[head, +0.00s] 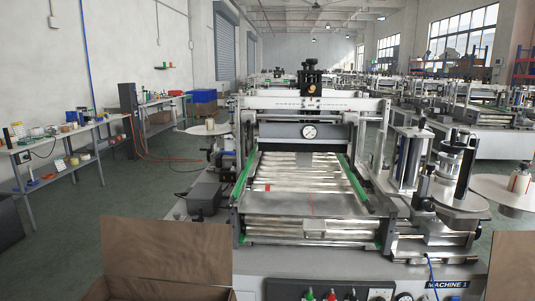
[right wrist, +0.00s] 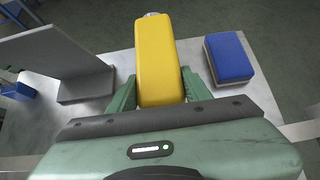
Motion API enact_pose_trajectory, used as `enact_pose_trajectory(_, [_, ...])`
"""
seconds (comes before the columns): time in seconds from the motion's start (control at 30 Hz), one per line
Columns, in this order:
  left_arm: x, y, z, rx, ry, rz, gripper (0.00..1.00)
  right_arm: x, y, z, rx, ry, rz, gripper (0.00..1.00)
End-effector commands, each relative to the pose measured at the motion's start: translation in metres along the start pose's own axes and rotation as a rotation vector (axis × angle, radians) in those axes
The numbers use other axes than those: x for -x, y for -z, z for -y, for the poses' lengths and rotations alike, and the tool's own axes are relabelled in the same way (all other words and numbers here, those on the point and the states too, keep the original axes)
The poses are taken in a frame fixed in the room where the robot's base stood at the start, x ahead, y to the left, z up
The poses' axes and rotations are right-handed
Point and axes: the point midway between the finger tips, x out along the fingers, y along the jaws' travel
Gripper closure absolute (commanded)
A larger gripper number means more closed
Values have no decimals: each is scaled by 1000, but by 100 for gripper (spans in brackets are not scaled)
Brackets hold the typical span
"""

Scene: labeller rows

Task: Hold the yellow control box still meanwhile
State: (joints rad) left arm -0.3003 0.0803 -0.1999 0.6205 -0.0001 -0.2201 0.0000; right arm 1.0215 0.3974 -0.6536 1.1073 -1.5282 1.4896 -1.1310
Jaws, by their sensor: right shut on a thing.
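The yellow control box (right wrist: 157,45) is in the middle of the right wrist view, with its long side running away from me. My right gripper (right wrist: 159,90) is shut on it, one green finger along each side. The box's near end is close to the gripper's dark front edge. A light grey surface lies beneath the box; I cannot tell whether the box touches it. I do not make out the yellow box or either gripper in the head view. My left gripper is in neither view.
In the right wrist view, a blue block (right wrist: 229,58) lies right of the yellow box and a grey bracket-like part (right wrist: 85,85) stands left. In the head view, a labelling machine (head: 310,208) fills the middle, with open cardboard boxes (head: 167,255) in front and a workbench (head: 60,150) at left.

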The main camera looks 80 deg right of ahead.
Motion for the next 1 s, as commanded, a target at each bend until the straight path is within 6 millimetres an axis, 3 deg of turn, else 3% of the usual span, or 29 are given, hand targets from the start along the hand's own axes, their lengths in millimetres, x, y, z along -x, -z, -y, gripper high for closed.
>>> enact_pose_trajectory(0.03, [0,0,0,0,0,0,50,0,0,0,0,0,-1,92])
enact_pose_trajectory(0.2, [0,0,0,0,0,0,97,0,0,0,0,0,-1,92])
enact_pose_trajectory(0.23, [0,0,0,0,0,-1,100,0,0,0,0,0,-1,92])
enact_pose_trajectory(1.0, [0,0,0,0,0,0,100,0,0,0,0,0,-1,92])
